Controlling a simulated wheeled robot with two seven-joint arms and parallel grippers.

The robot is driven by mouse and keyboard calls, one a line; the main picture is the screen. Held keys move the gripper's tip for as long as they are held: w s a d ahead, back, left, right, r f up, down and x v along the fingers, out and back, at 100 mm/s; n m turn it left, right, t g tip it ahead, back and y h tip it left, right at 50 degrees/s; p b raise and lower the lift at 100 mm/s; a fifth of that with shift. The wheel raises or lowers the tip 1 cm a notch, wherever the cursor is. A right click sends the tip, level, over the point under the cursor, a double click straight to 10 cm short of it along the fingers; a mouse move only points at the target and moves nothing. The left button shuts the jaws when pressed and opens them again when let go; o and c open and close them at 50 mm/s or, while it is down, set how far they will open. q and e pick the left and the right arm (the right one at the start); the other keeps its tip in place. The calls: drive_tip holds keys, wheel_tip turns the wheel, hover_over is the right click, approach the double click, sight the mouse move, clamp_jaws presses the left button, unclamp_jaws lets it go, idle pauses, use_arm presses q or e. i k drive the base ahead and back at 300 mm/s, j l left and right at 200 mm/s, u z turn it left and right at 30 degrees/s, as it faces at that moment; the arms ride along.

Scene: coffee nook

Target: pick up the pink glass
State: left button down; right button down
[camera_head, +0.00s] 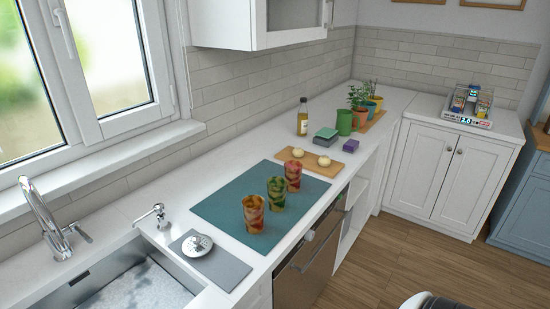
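Three patterned glasses stand upright on the teal mat (225,208) on the counter. The farthest glass (294,175) is reddish-pink with pale patches and is the closest match to a pink glass. The middle glass (277,192) is green with reddish patches. The nearest glass (253,214) is orange-brown with reddish patches. The glasses stand apart from each other along the mat's right side.
A bottle (302,118), stacked boxes (325,136) and potted plants stand beyond. A sink (130,285), faucet (48,220) and grey mat (222,268) are nearer. The mat's left part is clear.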

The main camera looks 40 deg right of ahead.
sight(292, 168)
drive_tip(key=z, duration=1.55)
drive_tip(key=j+u, duration=0.1)
drive_tip(key=u, duration=0.35)
drive_tip(key=j+u, duration=0.1)
drive_tip(key=u, duration=0.35)
drive_tip(key=i+j+u, duration=0.1)
drive_tip(key=u, duration=0.35)
drive_tip(key=z, duration=0.4)
drive_tip(key=k+j+z, duration=0.1)
drive_tip(key=z, duration=0.65)
drive_tip(key=k+z, duration=0.1)
drive_tip(key=z, duration=0.25)
drive_tip(key=i+l+u, duration=0.1)
drive_tip(key=l, duration=0.25)
drive_tip(key=i+l, duration=0.2)
drive_tip(key=l, duration=0.2)
drive_tip(key=i+l+u, duration=0.15)
drive_tip(key=l, duration=0.25)
drive_tip(key=i+l+u, duration=0.1)
drive_tip(key=l, duration=0.3)
drive_tip(key=i+l, duration=0.15)
drive_tip(key=l, duration=0.25)
drive_tip(key=i+u, duration=0.05)
